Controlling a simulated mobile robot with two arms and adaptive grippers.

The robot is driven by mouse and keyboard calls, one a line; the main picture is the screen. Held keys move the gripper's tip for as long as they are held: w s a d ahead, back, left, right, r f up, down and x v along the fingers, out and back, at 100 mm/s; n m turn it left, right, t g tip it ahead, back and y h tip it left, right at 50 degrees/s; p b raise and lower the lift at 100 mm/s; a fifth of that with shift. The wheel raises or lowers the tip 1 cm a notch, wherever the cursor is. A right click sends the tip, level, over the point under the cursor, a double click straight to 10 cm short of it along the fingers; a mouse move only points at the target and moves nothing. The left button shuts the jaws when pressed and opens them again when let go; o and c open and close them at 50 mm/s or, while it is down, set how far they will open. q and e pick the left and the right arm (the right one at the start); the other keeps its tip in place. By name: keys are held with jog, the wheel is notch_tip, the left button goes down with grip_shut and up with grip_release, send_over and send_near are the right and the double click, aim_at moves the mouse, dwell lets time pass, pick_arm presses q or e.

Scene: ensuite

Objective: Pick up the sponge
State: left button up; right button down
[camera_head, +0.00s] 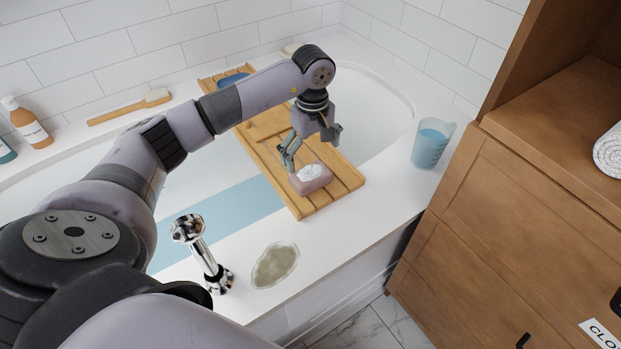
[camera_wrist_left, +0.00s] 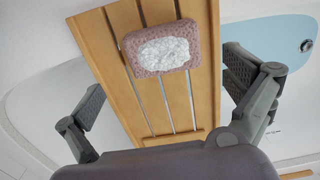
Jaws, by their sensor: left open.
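The sponge (camera_head: 311,178) is a pinkish block with a white foamy patch on top. It lies on the near end of the wooden bath tray (camera_head: 345,180). My left gripper (camera_head: 308,150) is just above and behind it, open, with its fingers pointing down. In the left wrist view the sponge (camera_wrist_left: 161,49) lies flat on the slats in the upper middle, ahead of the space between the open fingers (camera_wrist_left: 165,100). Nothing is between the fingers but the tray's slats below. My right gripper is not in view.
A measuring jug with blue liquid (camera_head: 431,143) stands on the tub rim at right. A chrome tap (camera_head: 203,255) and a murky puddle-like patch (camera_head: 275,264) are on the near rim. A wooden cabinet (camera_head: 510,215) stands at right.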

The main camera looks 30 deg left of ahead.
aim_at(310, 173)
pick_arm(q)
jog(key=shift+f, duration=0.8)
jog(key=f, duration=0.4)
jog(key=shift+s+f+b, duration=0.1)
jog(key=shift+s+b, duration=0.2)
jog(key=shift+b, duration=0.1)
jog(key=shift+a+f, duration=0.1)
jog(key=shift+f, duration=0.5)
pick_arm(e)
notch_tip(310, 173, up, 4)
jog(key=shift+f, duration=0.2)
pick_arm(q)
jog(key=shift+c, duration=0.2)
jog(key=c, duration=0.9)
